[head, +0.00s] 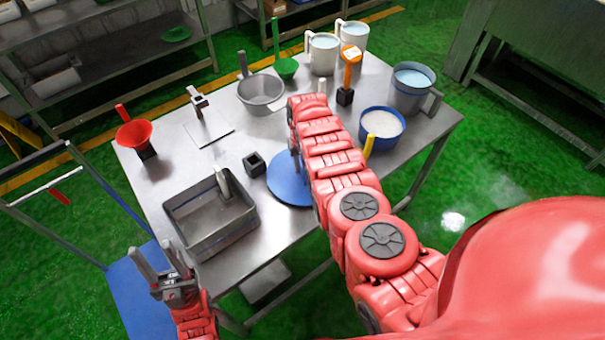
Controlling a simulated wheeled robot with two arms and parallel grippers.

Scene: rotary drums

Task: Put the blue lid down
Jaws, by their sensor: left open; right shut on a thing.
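The blue lid (282,187) is a flat round disc at the middle of the steel table (330,232), near its front edge. My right arm covers its right part. My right gripper (296,158) is mostly hidden under its own arm, over the lid, and is shut on it. I cannot tell whether the lid touches the table or hangs just above it. My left gripper (150,246) is open and empty, left of the grey tray and off the table's front left edge.
A grey tray (180,235) and a small black block (254,163) stand left of the lid. A blue tub (398,138) of white powder, a grey bucket (409,100), white jugs (322,64), a bowl (262,105) and a red funnel (134,133) stand around. Bare steel lies left of centre.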

